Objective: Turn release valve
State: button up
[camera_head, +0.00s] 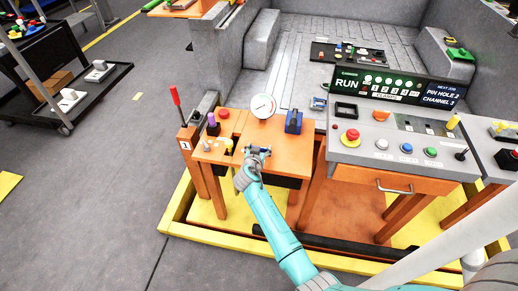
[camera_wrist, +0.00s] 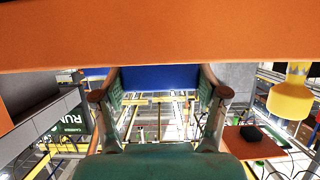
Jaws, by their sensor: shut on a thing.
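My gripper (camera_head: 257,151) is low over the front part of the orange table (camera_head: 285,165). In the wrist view, the two fingers (camera_wrist: 160,95) stand on either side of a blue part (camera_wrist: 160,77), closed on its sides. This part looks like the valve's handle, but its full shape is hidden. An orange band (camera_wrist: 150,35) crosses the view above it. In the head view, the gripper covers most of what it holds. A round white gauge (camera_head: 263,106) stands behind it, and a separate blue block (camera_head: 293,121) stands to the back right.
A yellow part (camera_head: 228,146) and a purple-topped post (camera_head: 213,124) are left of my gripper. A red-handled lever (camera_head: 177,98) rises at the table's left. A grey control panel (camera_head: 390,143) with buttons is close on the right.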

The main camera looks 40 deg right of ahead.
jog(key=o, duration=1.2)
jog(key=shift+c, duration=0.2)
jog(key=v, duration=1.2)
jog(key=shift+s+a+f, duration=0.1)
